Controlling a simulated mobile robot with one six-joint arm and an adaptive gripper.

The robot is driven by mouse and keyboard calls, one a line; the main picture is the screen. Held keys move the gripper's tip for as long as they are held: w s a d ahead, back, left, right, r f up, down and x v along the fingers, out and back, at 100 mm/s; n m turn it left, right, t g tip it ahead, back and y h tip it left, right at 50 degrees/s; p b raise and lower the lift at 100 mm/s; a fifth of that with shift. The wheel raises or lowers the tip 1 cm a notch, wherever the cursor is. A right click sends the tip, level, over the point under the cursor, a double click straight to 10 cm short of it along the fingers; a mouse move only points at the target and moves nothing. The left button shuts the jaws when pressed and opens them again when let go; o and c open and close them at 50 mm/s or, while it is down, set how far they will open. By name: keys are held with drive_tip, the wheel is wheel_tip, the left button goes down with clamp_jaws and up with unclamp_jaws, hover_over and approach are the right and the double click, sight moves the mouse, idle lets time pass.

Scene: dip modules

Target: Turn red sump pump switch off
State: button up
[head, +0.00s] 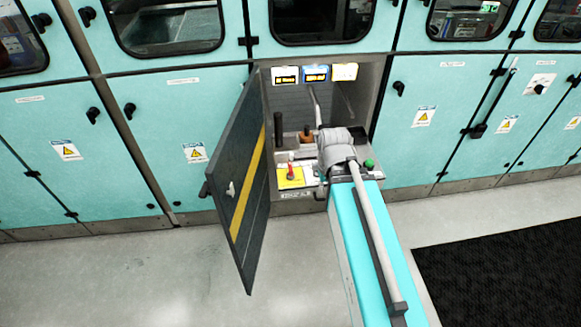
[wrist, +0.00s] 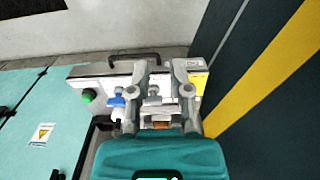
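The red switch (head: 290,170) stands on a yellow plate (head: 291,182) at the left of a panel inside an open cabinet bay in the head view. The yellow plate also shows at the right of the wrist view (wrist: 199,82), beside my right finger; the red switch cannot be made out there. My gripper (wrist: 159,70) is over the middle of the panel with its two fingers apart and no object clearly held. A grey fitting shows between the fingers. In the head view my arm hides the gripper and the panel's middle.
A blue valve-like switch (wrist: 116,101) and a green button (wrist: 88,96) are left of my fingers in the wrist view. The dark cabinet door (head: 243,185) hangs open close to the panel's yellow side. An orange-brown handle (head: 306,135) stands behind the panel. Small displays (head: 315,73) hang above.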

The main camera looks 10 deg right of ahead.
drive_tip(key=shift+o, duration=1.1)
drive_tip(key=shift+w+a+n, duration=0.1)
drive_tip(key=shift+w+n, duration=0.2)
drive_tip(key=shift+w, duration=0.2)
drive_tip(key=o, duration=0.6)
drive_tip(key=w+n, duration=0.1)
drive_tip(key=w, duration=0.1)
drive_tip(key=w+a+n, duration=0.1)
drive_tip(key=w+n, duration=0.1)
drive_tip(key=shift+w+f, duration=0.15)
drive_tip(key=shift+f, duration=0.05)
drive_tip(key=shift+o, duration=0.2)
drive_tip(key=n+b, duration=0.2)
drive_tip(key=n, duration=1.3)
hover_over(290, 166)
drive_tip(key=shift+d+f, duration=0.1)
drive_tip(key=shift+f, duration=0.5)
drive_tip(key=shift+f, duration=0.15)
wheel_tip(290, 166, down, 14)
drive_tip(key=b, duration=1.3)
drive_tip(key=shift+r, duration=0.25)
drive_tip(key=c, duration=1)
